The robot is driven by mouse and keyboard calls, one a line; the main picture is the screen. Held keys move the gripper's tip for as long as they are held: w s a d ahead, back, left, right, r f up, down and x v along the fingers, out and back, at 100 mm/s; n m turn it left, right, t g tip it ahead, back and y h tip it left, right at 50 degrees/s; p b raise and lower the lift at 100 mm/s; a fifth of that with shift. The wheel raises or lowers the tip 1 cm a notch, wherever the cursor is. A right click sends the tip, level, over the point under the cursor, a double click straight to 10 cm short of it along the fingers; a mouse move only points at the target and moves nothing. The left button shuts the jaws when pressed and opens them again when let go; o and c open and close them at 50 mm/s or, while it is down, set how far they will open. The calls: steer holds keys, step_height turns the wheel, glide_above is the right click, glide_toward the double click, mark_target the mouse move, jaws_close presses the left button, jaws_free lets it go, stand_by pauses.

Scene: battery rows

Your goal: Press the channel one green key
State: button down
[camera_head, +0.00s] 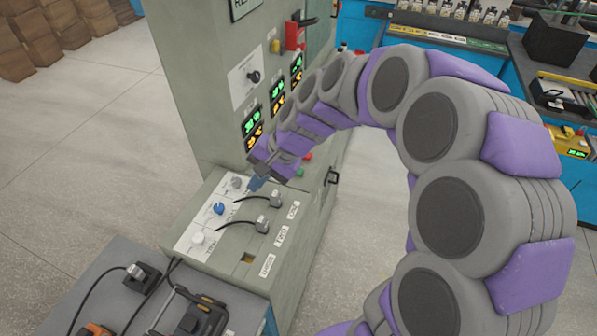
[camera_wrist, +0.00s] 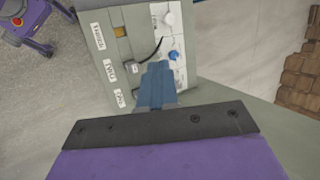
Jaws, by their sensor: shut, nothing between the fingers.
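A small green key (camera_head: 299,172) shows on the face of the grey-green cabinet (camera_head: 215,100), just right of my gripper, with a red key (camera_head: 308,156) above it. I cannot read which channel the green key belongs to. My gripper (camera_head: 257,183) is shut and empty, its blue fingertips over the back of the sloping console at the cabinet's foot. In the wrist view the blue fingers (camera_wrist: 156,85) are together above the console; no green key shows there. My arm hides part of the cabinet face around the keys.
The console (camera_head: 225,255) carries grey, blue (camera_head: 218,208) and white knobs (camera_head: 198,238), two cabled plugs (camera_head: 262,223) and labels ONE, TWO, THREE. Green and orange displays (camera_head: 254,128) sit above. A red handle (camera_head: 294,36) sticks out higher up. A cart (camera_head: 110,300) stands at the front left.

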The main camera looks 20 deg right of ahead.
steer(key=w+d+f+m+t+y, duration=0.1)
steer(key=w+f+m+t, duration=0.15)
steer(key=w, duration=0.65)
steer(key=m+t+h, duration=0.2)
steer(key=m+t, duration=0.2)
steer(key=m, duration=0.7)
glide_above(301, 172)
step_height(301, 172, down, 14)
steer(key=shift+f+b, duration=0.25)
steer(key=shift+b, duration=0.15)
steer(key=shift+g, duration=0.25)
step_height(301, 172, down, 7)
steer(key=b, duration=0.6)
steer(key=shift+a, duration=0.1)
steer(key=shift+f+b, duration=0.5)
steer(key=shift+f, duration=0.35)
steer(key=shift+f, duration=0.15)
steer(key=shift+f, duration=0.25)
